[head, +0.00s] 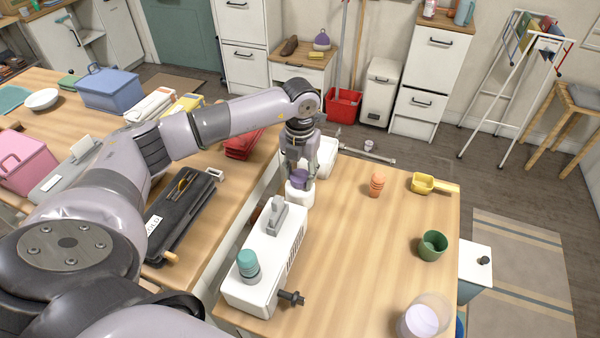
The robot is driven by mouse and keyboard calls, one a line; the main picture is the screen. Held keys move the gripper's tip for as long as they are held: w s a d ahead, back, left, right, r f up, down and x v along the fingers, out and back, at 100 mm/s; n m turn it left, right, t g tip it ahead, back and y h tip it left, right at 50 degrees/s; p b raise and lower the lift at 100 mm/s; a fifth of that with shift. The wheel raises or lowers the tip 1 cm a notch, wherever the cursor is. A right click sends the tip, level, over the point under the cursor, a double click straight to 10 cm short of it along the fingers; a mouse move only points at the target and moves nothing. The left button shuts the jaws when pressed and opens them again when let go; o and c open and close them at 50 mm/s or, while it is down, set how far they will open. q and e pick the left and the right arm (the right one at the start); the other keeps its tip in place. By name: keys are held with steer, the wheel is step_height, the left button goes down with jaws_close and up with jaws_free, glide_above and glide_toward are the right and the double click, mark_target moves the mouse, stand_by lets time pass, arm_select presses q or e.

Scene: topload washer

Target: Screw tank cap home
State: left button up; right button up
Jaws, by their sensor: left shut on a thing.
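My left gripper (299,165) points down at the back left of the right-hand wooden table. It is shut on a purple cap (299,179), which sits at the top of a white neck or container (299,197). The fingers partly hide the cap, and I cannot tell how far it is seated. Just in front is a white tank-like unit (262,275) with a grey handle (276,216), a teal cap (248,262) and a dark spigot (292,297). My right gripper is not in view.
An orange ribbed piece (377,185), a yellow scoop (424,183), a green cup (432,245) and a clear cup (424,316) stand on the right-hand table (350,255), whose middle is clear. A black case (180,215) lies on the left-hand table.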

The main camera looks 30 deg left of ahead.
arm_select(q)
steer(key=m, duration=0.4)
steer(key=shift+m, duration=0.4)
steer(key=o, duration=1.4)
steer(key=shift+o, duration=0.2)
steer(key=shift+r, duration=0.1)
step_height(320, 180, up, 12)
